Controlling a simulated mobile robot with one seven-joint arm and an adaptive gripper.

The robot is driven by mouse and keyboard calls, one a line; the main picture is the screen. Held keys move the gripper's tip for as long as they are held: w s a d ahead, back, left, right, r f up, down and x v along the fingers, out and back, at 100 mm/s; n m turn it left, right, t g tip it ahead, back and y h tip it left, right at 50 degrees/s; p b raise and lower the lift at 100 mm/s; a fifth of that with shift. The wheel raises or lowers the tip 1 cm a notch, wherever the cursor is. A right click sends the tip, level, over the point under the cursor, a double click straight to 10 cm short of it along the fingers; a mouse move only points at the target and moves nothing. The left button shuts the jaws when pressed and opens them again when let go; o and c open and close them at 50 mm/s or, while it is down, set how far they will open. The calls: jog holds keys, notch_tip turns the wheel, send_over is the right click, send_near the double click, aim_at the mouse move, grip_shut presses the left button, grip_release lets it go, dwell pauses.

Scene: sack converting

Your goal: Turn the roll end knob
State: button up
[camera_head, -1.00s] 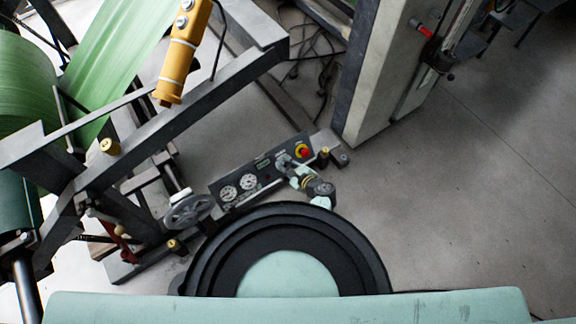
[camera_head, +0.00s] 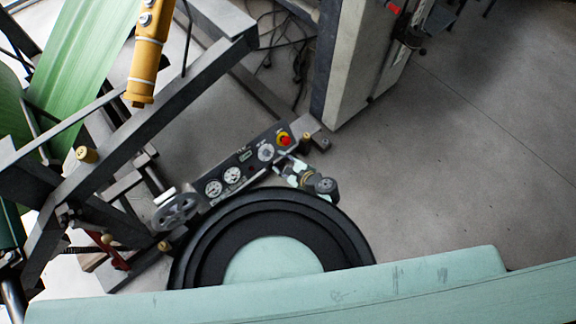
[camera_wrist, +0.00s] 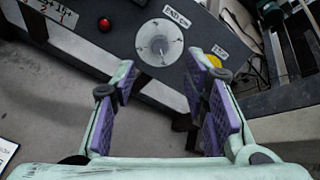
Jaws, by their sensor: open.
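My gripper (camera_wrist: 162,78) is open and empty, with purple pads on both fingers. In the wrist view the knob lies beyond the fingertips, within the gap between them, and looks untouched. In the head view my gripper (camera_head: 287,166) is just to the lower right of the knob.
A red stop button on a yellow base (camera_head: 284,138) sits beside the knob; my right finger partly hides the yellow in the wrist view. Two white gauges (camera_head: 223,181) are farther along the panel. A handwheel (camera_head: 177,212) and a yellow pendant (camera_head: 147,60) stand left. Open floor lies right.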

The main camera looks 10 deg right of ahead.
jog(key=shift+v, duration=2)
